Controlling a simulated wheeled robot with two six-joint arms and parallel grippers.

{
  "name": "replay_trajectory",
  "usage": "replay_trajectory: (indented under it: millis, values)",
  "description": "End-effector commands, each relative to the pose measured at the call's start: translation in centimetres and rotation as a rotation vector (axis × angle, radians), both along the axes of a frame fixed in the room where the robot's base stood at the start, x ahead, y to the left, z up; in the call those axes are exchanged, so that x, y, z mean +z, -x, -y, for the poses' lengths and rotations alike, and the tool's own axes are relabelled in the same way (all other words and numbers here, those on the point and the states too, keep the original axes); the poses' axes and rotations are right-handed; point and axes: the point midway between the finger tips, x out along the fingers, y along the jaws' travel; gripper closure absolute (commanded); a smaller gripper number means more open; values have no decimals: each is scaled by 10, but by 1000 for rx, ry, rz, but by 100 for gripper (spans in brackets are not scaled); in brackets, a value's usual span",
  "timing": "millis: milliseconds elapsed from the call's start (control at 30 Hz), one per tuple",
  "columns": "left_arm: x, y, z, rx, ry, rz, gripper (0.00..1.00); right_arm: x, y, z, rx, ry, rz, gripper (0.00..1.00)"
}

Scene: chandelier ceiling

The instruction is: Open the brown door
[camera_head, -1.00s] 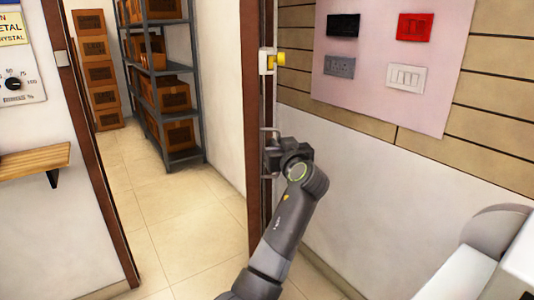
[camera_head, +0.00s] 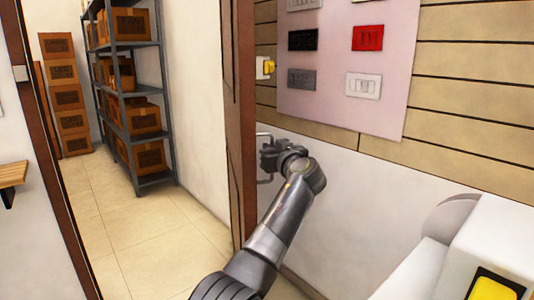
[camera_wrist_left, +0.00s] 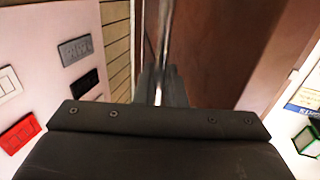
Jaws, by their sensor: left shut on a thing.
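The brown door (camera_head: 241,120) stands open and shows nearly edge-on in the head view, between the doorway and the panelled wall. Its metal handle (camera_head: 263,135) is on the right side of the door. My left gripper (camera_head: 267,158) is at the handle and shut on it. In the left wrist view the door face (camera_wrist_left: 215,50) fills the right of centre, and the shiny handle bar (camera_wrist_left: 165,45) runs down to the gripper. The gripper body hides the lower handle there. My right gripper is not in view.
The doorway floor (camera_head: 135,235) is clear. Behind it stand a grey shelf (camera_head: 123,85) with boxes and stacked boxes (camera_head: 66,97). A switch panel (camera_head: 345,105) is on the right wall. A white object (camera_head: 490,245) with a yellow part stands lower right. A wooden ledge (camera_head: 14,172) is at left.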

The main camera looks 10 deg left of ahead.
Motion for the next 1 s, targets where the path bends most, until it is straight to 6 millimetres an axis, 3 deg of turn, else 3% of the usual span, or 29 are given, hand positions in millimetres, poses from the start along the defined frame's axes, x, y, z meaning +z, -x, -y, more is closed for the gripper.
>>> replay_trajectory:
  millis: [500,533,667,1000]
  values:
    - [2,-2,1,0,-2,2,100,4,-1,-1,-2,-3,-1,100]
    - [2,-2,1,0,-2,2,89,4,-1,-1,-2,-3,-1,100]
    - [1,-2,1,0,-1,2,72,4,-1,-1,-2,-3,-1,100]
    - [0,-2,1,-1,0,0,72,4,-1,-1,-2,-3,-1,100]
